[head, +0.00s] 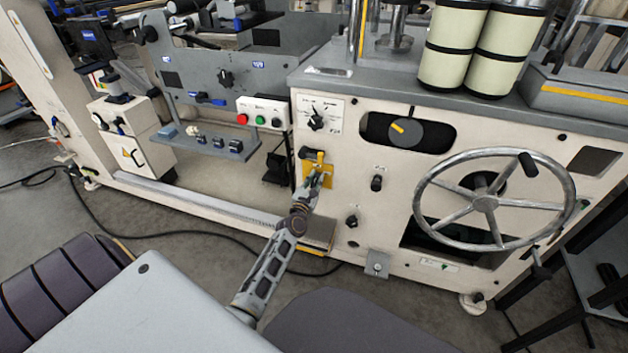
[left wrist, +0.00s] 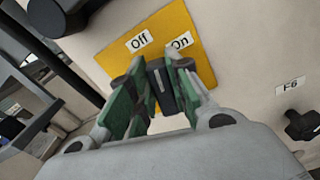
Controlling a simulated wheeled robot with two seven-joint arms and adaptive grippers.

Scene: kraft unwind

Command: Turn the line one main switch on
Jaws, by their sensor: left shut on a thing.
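The main switch is a dark knob (left wrist: 160,84) with a pale line on a yellow plate (left wrist: 197,55). The plate has an "Off" label (left wrist: 139,41) at left and an "On" label (left wrist: 181,42) at right. My left gripper (left wrist: 153,92) has its green fingers on both sides of the knob, shut on it. The pale line points up toward the labels; I cannot tell exactly which. In the head view my left gripper (head: 319,178) is at the yellow plate (head: 305,172) on the cream machine front and hides the knob. My right gripper is not in view.
A black handle (head: 307,153) sits just above the plate. A rotary selector (head: 316,122) is higher up, a black knob (head: 376,183) is to the right, and a large handwheel (head: 485,203) is farther right. A button box (head: 263,114) is at left.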

